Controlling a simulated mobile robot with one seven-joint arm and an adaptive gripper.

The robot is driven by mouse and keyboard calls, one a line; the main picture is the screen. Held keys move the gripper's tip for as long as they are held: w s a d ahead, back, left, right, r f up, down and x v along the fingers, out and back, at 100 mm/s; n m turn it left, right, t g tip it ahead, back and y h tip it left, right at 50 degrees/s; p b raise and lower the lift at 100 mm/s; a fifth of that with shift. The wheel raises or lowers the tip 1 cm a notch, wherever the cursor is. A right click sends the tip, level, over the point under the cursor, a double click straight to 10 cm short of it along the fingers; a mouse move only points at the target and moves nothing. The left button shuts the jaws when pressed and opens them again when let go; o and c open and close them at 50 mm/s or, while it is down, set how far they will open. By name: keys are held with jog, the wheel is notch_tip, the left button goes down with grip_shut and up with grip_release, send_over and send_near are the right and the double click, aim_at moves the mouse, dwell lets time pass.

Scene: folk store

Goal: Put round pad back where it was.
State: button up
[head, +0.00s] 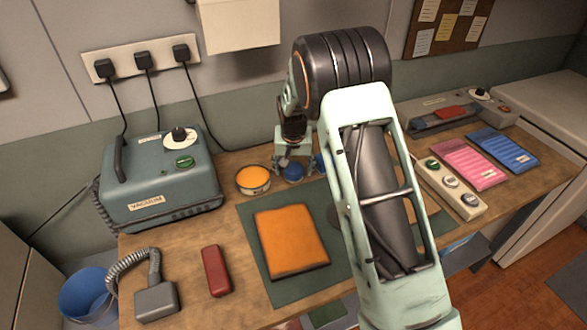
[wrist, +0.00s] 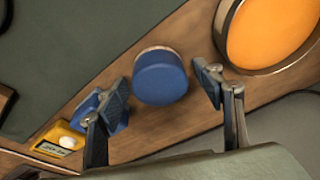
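A round blue piece (head: 293,173) with a lighter rim stands on the wooden bench at the back edge of the green mat; it may be the round pad. In the wrist view, this blue piece (wrist: 160,80) lies between my fingertips with a gap on each side. My gripper (head: 293,164) is open and points down above it; it also shows in the wrist view (wrist: 162,90). A round tin with an orange top (head: 253,179) stands just left, and shows in the wrist view (wrist: 268,35). Part of the mat is hidden behind my arm.
An orange square pad (head: 290,240) lies on the green mat (head: 258,255). The vacuum box (head: 160,185) is at left, with a red bar (head: 215,270) in front. A button strip (head: 452,187) is at right. A yellow timer (wrist: 62,140) sits near my left finger.

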jog(key=shift+r, duration=0.55)
jog(key=v, duration=1.1)
jog(key=shift+s+r, duration=0.1)
